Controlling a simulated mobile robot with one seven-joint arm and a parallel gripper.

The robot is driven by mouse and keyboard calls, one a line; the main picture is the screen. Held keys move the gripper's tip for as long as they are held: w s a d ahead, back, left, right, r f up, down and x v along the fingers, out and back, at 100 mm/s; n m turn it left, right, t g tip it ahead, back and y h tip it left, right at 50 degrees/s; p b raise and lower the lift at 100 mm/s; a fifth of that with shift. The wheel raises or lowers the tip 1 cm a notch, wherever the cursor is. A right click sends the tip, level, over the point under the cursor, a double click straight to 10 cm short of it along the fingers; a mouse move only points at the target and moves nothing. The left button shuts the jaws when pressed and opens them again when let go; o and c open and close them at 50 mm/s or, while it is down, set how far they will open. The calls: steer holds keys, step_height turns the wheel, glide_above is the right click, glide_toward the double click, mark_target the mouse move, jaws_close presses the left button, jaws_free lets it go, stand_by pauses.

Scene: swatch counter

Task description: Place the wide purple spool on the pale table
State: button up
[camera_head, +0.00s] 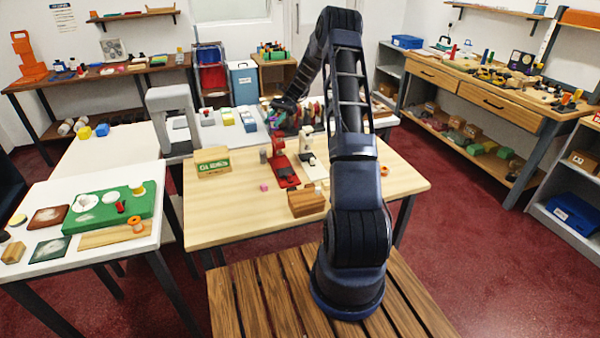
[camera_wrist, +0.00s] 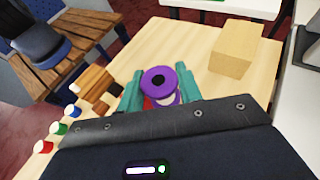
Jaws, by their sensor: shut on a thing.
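In the head view my gripper (camera_head: 283,118) is at the far side of the pale table (camera_head: 225,220), and the spool is too small and covered there to make out clearly. Red and white parts show just below the spool in the wrist view; what they belong to is partly hidden.
On the pale table stand a red device (camera_head: 282,165), a white-and-dark device (camera_head: 309,158), a brown wooden block (camera_head: 306,203) and a box with a green label (camera_head: 212,162). A tiny pink cube (camera_head: 264,188) lies near them. The table's front left is clear. A white table (camera_head: 95,250) stands left.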

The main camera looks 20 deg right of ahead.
steer(key=s+d+m+t+h, duration=0.1)
steer(key=s+d+m+t, duration=0.35)
steer(key=d, duration=1.05)
steer(key=s+d+r+m+t+h, duration=0.1)
steer(key=s+d+m+t, duration=0.1)
steer(key=d+m+t, duration=0.95)
steer(key=s+d+m+t+h, duration=0.1)
steer(key=s+d+m+t, duration=0.15)
steer(key=d, duration=1.55)
steer(key=shift+t, duration=0.45)
step_height(320, 180, down, 19)
steer(key=shift+s, duration=0.1)
steer(key=shift+f, duration=0.15)
steer(key=o, duration=1)
steer(key=shift+c, duration=0.2)
